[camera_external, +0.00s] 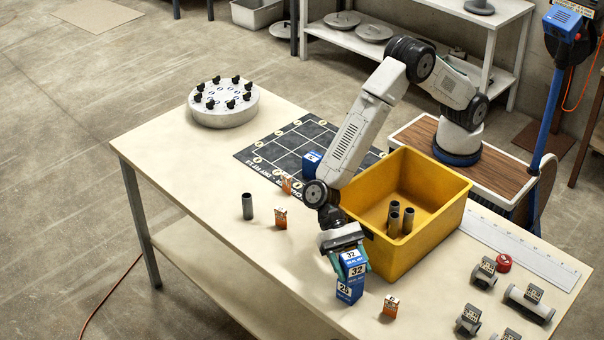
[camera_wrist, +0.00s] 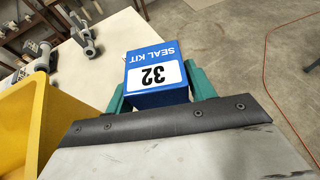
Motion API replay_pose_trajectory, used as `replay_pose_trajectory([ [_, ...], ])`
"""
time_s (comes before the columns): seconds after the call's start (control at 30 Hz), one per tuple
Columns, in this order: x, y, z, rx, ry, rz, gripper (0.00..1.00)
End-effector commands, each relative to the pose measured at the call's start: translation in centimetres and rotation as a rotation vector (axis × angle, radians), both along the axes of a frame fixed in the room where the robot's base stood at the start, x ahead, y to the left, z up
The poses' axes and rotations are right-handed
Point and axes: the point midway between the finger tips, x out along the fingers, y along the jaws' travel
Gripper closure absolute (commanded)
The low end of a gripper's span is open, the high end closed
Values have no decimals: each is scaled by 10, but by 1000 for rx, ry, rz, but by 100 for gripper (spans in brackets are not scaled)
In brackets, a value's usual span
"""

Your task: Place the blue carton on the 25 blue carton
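A blue carton marked 32 (camera_external: 352,262) is between the teal fingers of my gripper (camera_external: 356,268). In the wrist view the blue carton (camera_wrist: 156,76) fills the space between the fingertips (camera_wrist: 158,90), a finger against each side. The 25 blue carton (camera_external: 349,293) stands on the table directly under it, near the front edge. The 32 carton looks slightly turned relative to it. I cannot tell whether the two cartons touch or a small gap lies between. The 25 carton is hidden in the wrist view.
A yellow bin (camera_external: 428,243) holding several grey tubes stands right behind my gripper. Small orange cartons (camera_external: 390,306) (camera_external: 281,218) and a grey tube (camera_external: 247,206) stand nearby. Another blue carton (camera_external: 311,164) stands on the dark mat (camera_external: 280,150). Grey fittings (camera_external: 530,303) lie at right.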

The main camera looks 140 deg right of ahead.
Motion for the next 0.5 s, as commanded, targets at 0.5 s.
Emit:
replay_pose_trajectory([
  [0.5, -5, -14, 11, 2, -1, -2, 31],
])
